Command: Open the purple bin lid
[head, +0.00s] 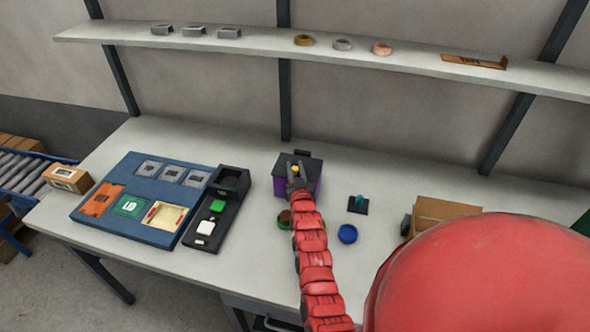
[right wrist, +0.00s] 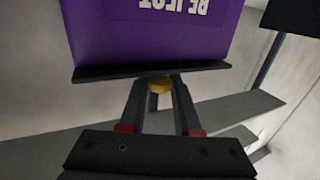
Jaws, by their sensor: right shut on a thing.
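The purple bin (head: 307,186) stands on the table near its middle, below the shelf. Its dark lid (head: 312,163) lies across the top and looks closed. A yellow knob (head: 295,168) is at the lid's front. In the right wrist view the bin (right wrist: 150,35) appears upside down with white lettering, and the lid's dark edge (right wrist: 200,69) meets its wall. My right gripper (head: 296,181) is at the bin's front, shut on the yellow knob (right wrist: 159,84), which sits between the fingertips (right wrist: 160,87). My left gripper is not in view.
A blue tray (head: 118,213) with several parts and a black holder (head: 208,239) lie left of the bin. A blue round piece (head: 347,234), a small black stand (head: 358,205) and a cardboard box (head: 440,212) are right. A shelf (head: 260,48) runs above the table.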

